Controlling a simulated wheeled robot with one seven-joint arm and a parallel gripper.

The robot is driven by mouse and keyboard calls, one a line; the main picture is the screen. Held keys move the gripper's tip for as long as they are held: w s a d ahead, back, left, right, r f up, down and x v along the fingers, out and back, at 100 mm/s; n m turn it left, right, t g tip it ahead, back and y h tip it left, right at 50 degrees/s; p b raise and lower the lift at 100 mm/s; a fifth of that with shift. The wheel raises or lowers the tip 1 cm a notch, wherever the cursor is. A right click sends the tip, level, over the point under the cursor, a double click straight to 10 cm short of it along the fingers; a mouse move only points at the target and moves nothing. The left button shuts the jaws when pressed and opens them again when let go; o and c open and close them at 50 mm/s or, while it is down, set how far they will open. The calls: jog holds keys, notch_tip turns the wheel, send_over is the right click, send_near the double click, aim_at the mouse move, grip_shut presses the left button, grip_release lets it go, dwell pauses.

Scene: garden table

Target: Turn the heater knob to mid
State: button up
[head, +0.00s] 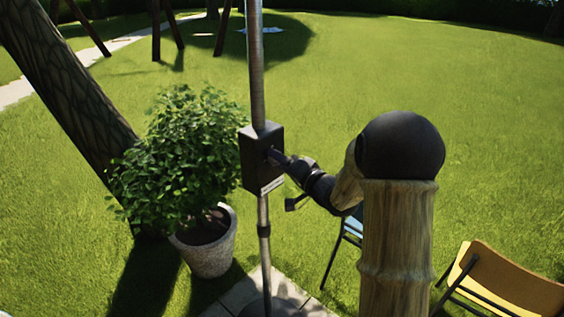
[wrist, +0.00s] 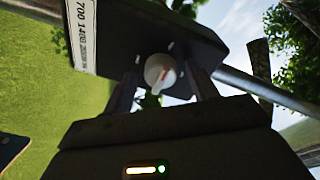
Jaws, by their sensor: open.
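The heater control box (head: 262,160) is a dark box on an upright metal pole in the head view. It also fills the top of the wrist view (wrist: 205,42), with a white label reading "700 1400 2000" on its left. The white round knob (wrist: 158,72) with a red pointer line is on the box face. Small pale marks lie around it; I cannot tell which setting it points to. My gripper (head: 277,157) is at the box front. In the wrist view my gripper (wrist: 163,92) is open, one finger on each side of the knob. Contact is unclear.
A potted bush (head: 208,245) stands left of the pole, with a thick leaning trunk (head: 70,90) behind it. A blue chair (head: 351,228) and an orange chair (head: 510,285) are at lower right. Open lawn lies behind.

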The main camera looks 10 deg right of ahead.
jog(key=c, duration=1)
jog(key=shift+f+n+b, duration=0.15)
jog(key=shift+n+b, duration=0.35)
jog(key=shift+b, duration=0.1)
jog(key=shift+w+d+f+n+y+b, duration=0.1)
jog(key=shift+n+y+b, duration=0.3)
jog(key=shift+n+b, duration=2.35)
jog(key=shift+d+n+y+b, duration=0.1)
jog(key=shift+n+y+b, duration=0.3)
jog(key=shift+n+b, duration=2.3)
jog(key=shift+w+f+n+y+b, duration=0.1)
jog(key=shift+n+y+b, duration=0.3)
jog(key=shift+n+b, duration=2.35)
jog(key=shift+r+n+p, duration=0.1)
jog(key=shift+n+p, duration=0.65)
jog(key=shift+n, duration=0.05)
